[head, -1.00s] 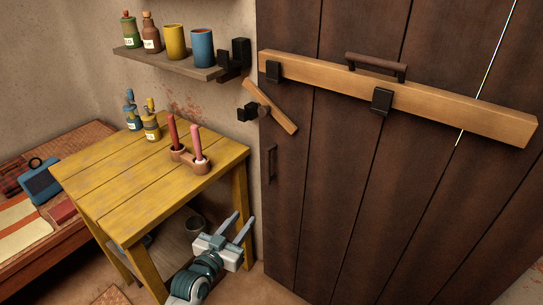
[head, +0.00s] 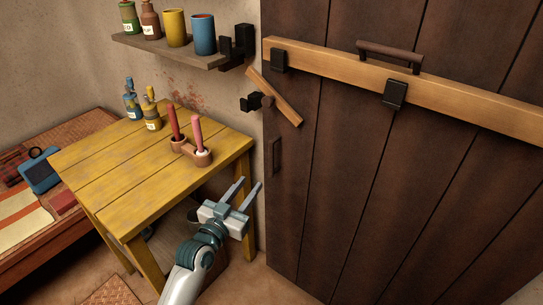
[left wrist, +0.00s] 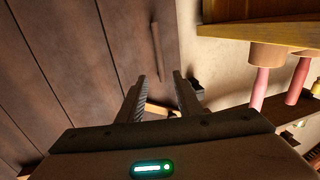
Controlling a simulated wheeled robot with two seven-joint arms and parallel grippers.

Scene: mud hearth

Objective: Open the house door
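The house door (head: 340,170) is dark brown planks and looks shut. A light wooden bar (head: 450,98) lies across it in black brackets (head: 394,94), with a brown handle (head: 390,52) on top. A small wooden latch (head: 277,98) slants across the door's left edge, beside a black catch (head: 251,102) on the wall. A dark upright pull handle (head: 276,157) is below it. My left gripper (head: 250,185) is open and empty, below the pull handle, apart from the door. In the left wrist view the fingers (left wrist: 160,90) point towards the door (left wrist: 60,70) and wall. My right gripper is out of view.
A yellow table (head: 110,165) with two candles (head: 185,135) and small bottles (head: 150,115) stands left of my left gripper. A wall shelf (head: 175,50) above holds bottles and cups. A black bracket (head: 236,45) sits on the wall beside the door. A bed (head: 45,210) is far left.

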